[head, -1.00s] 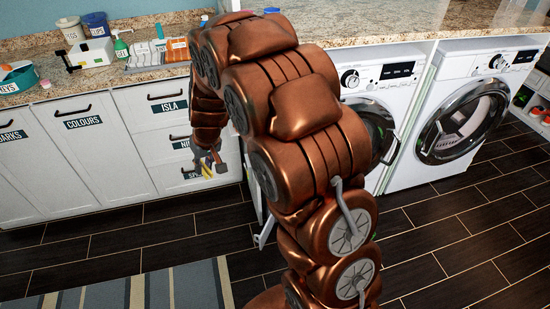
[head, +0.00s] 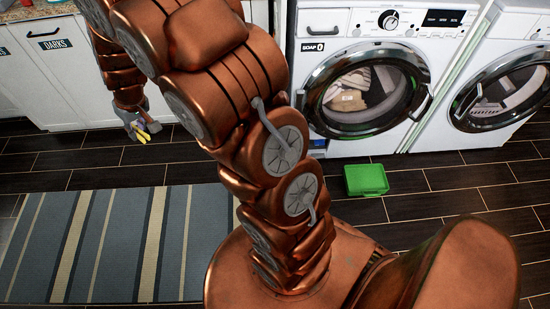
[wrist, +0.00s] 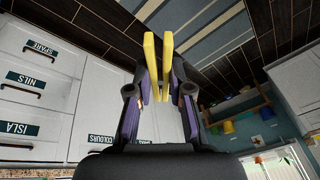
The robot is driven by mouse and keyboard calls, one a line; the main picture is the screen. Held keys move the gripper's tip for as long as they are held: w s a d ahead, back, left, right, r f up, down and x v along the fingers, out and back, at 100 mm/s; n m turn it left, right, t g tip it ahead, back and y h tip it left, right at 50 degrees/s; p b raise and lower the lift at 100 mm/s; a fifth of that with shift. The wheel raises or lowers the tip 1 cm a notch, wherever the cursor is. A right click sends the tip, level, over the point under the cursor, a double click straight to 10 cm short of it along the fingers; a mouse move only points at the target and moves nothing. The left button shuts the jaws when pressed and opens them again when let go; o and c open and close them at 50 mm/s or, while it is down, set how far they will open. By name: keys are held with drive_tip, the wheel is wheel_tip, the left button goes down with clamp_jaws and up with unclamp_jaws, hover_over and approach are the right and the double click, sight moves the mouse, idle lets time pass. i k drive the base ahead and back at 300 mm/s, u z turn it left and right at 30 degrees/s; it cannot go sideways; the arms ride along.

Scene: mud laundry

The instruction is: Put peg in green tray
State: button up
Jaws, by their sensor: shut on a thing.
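My gripper (head: 141,127) is shut on a yellow peg (head: 147,135), at the left of the head view in front of the white cabinets. In the wrist view, the gripper (wrist: 159,92) has dark fingers with purple pads on either side of the peg (wrist: 149,50), whose two yellow legs point up in the picture. The green tray (head: 366,180) is on the dark floor, right of my arm and in front of a washing machine. The peg and the tray are well apart. The tray is not in the wrist view.
A striped rug (head: 120,245) lies at the lower left. A washing machine (head: 365,90) with laundry behind its round door stands behind the tray, with a second machine (head: 505,95) to its right. Floor around the tray is clear. Labelled white cabinets (head: 60,75) stand at the left.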

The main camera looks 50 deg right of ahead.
sight(366, 179)
drive_tip(key=u, duration=0.1)
drive_tip(key=k, duration=0.95)
drive_tip(key=z, duration=1.2)
drive_tip(key=i, duration=0.5)
